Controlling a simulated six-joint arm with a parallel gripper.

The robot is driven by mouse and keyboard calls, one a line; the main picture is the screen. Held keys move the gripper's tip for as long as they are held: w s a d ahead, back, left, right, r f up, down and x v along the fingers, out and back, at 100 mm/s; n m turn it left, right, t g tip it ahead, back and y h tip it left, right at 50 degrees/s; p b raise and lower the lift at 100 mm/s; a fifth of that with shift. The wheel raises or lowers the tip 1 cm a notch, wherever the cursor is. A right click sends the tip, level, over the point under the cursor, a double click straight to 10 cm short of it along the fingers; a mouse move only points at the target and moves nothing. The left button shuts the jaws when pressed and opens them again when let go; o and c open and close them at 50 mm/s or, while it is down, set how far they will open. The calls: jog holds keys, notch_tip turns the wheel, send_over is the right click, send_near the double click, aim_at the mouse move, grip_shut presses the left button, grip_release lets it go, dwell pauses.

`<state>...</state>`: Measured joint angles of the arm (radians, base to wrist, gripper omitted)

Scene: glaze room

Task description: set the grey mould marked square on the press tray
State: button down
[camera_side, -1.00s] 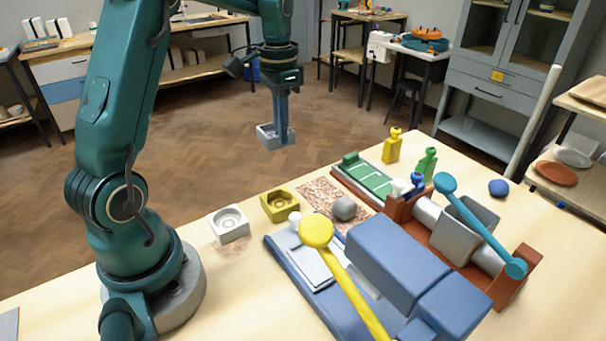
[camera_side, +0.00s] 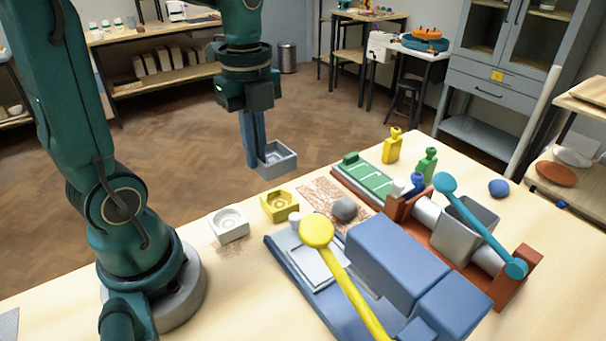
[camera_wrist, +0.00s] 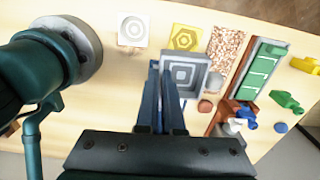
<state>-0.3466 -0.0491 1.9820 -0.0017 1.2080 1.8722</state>
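My gripper (camera_side: 254,164) is shut on one wall of the grey mould (camera_side: 279,158), an open box held in the air beyond the table's far edge in the side view. In the wrist view the grey mould (camera_wrist: 187,70) shows nested squares on its floor, and my fingers (camera_wrist: 163,75) are at its left wall. A blue press (camera_side: 395,262) with a yellow lever (camera_side: 345,280) has a pale flat tray (camera_side: 312,266) on its left part. The tray looks empty. The mould is well apart from it. The wrist view does not clearly show the tray.
A white mould with rings (camera_side: 229,226) and a yellow mould (camera_side: 279,206) stand left of a speckled mat (camera_side: 322,190). A grey lump (camera_side: 344,208) sits by the mat. A brown press with a teal lever (camera_side: 480,225), bottles and a green board (camera_side: 367,175) fill the right.

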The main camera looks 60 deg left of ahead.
jog(key=shift+m, duration=0.3)
jog(key=d+f, duration=0.2)
jog(key=d, duration=0.2)
jog(key=d+f, duration=0.2)
jog(key=d, duration=0.2)
jog(key=w+d+f, duration=0.1)
jog(key=d+f, duration=0.1)
jog(key=d, duration=0.2)
jog(key=shift+d+f, duration=0.1)
jog(key=shift+d, duration=0.2)
jog(key=shift+f, duration=2)
jog(key=shift+f, duration=0.15)
jog(key=c, duration=1.1)
grip_release()
jog(key=shift+o, duration=0.2)
